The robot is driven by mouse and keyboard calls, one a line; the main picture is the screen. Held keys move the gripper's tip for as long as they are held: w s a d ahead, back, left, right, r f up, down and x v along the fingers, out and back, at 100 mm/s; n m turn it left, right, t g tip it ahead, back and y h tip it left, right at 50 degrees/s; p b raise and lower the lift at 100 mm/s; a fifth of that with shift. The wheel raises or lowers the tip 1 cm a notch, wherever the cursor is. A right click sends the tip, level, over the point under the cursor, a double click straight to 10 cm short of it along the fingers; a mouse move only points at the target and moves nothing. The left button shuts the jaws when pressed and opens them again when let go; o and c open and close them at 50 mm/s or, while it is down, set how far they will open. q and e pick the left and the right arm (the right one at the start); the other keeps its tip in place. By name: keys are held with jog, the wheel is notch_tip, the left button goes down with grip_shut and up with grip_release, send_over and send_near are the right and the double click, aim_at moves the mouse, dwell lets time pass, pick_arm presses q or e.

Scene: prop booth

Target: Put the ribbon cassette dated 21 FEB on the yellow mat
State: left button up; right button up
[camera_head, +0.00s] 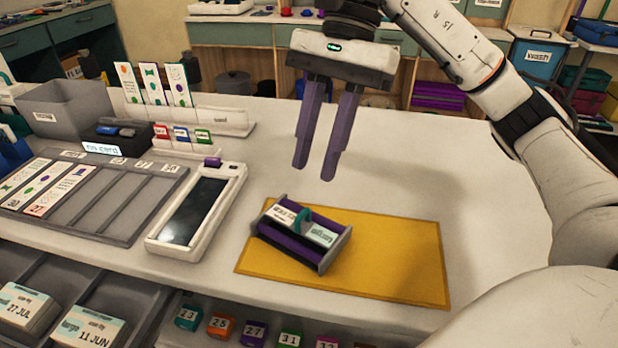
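A ribbon cassette (322,237) with purple rolls, grey end plates, a white label and a teal band lies at an angle on the left part of the yellow mat (393,262). Its upper left end is close to the mat's back left corner. The label print is too small to read a date. My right gripper (315,172) hangs above and behind the cassette, fingers pointing down and apart, with nothing between them. It does not touch the cassette. My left gripper is not in view.
A white handheld device (197,211) stands left of the mat, beside a grey card tray (112,202). Boxes marked 27 JUL (24,309) and 11 JUN (90,328) sit in the front drawers. A card rack (215,122) stands behind. The table right of the mat is clear.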

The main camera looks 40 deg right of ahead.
jog(key=shift+p+v, duration=0.75)
jog(key=shift+v, duration=1.55)
